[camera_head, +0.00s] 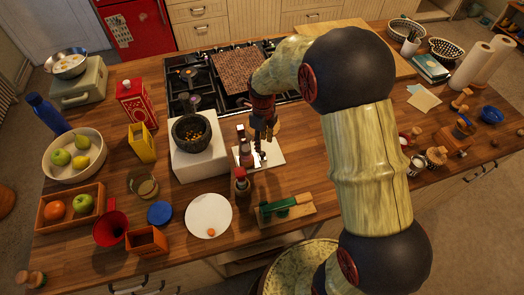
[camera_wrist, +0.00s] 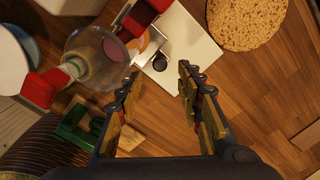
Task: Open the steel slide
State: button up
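I cannot clearly make out the steel slide. A small metallic piece with a dark round top (camera_wrist: 159,62) lies at the edge of a white square board (camera_wrist: 200,42) and may be part of it. The board also shows in the head view (camera_head: 270,160), partly hidden by my gripper. My gripper (camera_head: 262,150) points down over the board. In the wrist view, my gripper (camera_wrist: 159,76) has its fingers spread with nothing between them. The metallic piece appears just beyond the fingertips, in line with the gap; touching is not visible.
A clear bottle with a red cap (camera_wrist: 95,62) is close left of the fingers in the wrist view. A red block (camera_wrist: 138,18) and a cork disc (camera_wrist: 246,22) are near the board. In the head view, a mortar (camera_head: 192,133) on a white block stands left of my gripper.

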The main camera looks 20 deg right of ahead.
aim_at(263, 153)
notch_tip(263, 153, down, 6)
jog(key=shift+f, duration=0.15)
jog(key=shift+c, duration=1.1)
jog(key=c, duration=0.7)
grip_shut()
jog(key=shift+d, duration=0.1)
